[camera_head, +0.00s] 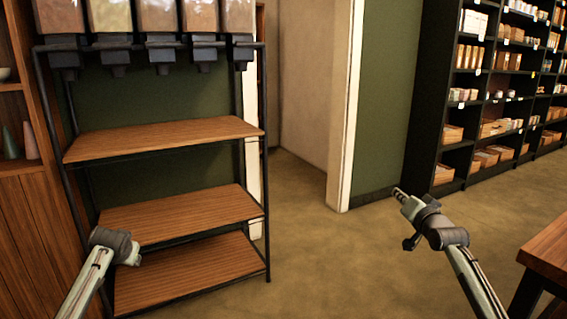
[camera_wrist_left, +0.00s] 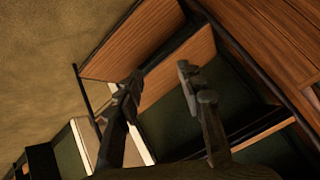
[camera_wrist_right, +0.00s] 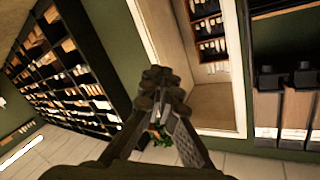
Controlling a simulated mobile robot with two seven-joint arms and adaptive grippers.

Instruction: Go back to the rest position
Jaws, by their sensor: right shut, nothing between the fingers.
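My right gripper (camera_head: 399,194) is held up in front of open floor, in the right half of the head view. In the right wrist view its fingers meet (camera_wrist_right: 157,75) and it is shut with nothing held. My left arm comes in from the lower left, in front of the shelf rack's lower boards. Its gripper is hidden behind the wrist in the head view. In the left wrist view the left gripper (camera_wrist_left: 158,78) has its two fingers apart, with nothing between them.
A metal rack with wooden shelves (camera_head: 160,138) and a row of dispensers (camera_head: 113,15) stands at the left. A wooden table (camera_head: 548,248) is at the lower right. Stocked black shelves (camera_head: 455,105) stand at the back right. The floor (camera_head: 330,260) between is clear.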

